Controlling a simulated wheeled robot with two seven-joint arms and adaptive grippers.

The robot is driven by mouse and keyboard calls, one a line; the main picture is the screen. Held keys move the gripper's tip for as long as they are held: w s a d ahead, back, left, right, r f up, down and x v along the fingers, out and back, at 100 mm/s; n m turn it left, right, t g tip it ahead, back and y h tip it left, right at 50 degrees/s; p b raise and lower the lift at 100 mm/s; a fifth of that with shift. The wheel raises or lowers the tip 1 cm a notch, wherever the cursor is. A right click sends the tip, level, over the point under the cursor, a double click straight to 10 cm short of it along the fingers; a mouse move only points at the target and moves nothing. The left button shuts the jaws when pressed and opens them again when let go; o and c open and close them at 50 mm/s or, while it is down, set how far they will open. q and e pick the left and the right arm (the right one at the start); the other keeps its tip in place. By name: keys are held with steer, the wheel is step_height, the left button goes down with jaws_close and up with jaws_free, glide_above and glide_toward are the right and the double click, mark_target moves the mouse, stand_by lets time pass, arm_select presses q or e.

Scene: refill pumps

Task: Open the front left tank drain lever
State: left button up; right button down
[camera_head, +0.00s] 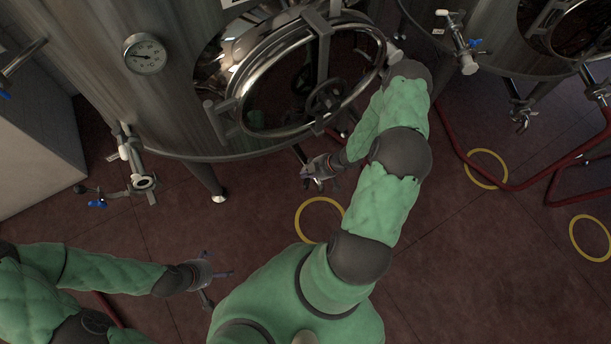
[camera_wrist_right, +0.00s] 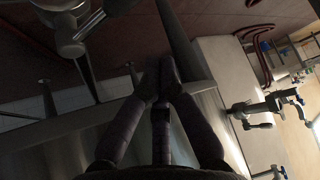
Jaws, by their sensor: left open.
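The front left tank (camera_head: 190,90) is a large steel vessel with a round manway. A valve hangs from its left underside, with a blue-tipped lever (camera_head: 97,203) at its lower end. My right gripper (camera_head: 318,182) is low under the tank's front edge, beside a thin metal bar (camera_head: 299,154). In the right wrist view its dark fingertips (camera_wrist_right: 160,78) are close together near a flat steel bar (camera_wrist_right: 183,45); whether the bar is between them I cannot tell. My left gripper (camera_head: 215,276) is open, empty and away from the tank, at the lower left.
A pressure gauge (camera_head: 144,54) is on the tank's front. A tank leg (camera_head: 207,180) stands between the left valve and my right gripper. A second tank (camera_head: 490,35) with valves and red hoses (camera_head: 500,185) is at the right. Yellow rings (camera_head: 319,220) mark open red floor.

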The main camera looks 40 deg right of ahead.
steer(key=b+x, duration=0.4)
steer(key=x, duration=0.6)
steer(key=s+d, duration=0.2)
steer(key=s, duration=0.1)
steer(key=shift+s+d+r, duration=0.2)
steer(key=shift+s+d, duration=0.15)
steer(key=shift+s, duration=0.1)
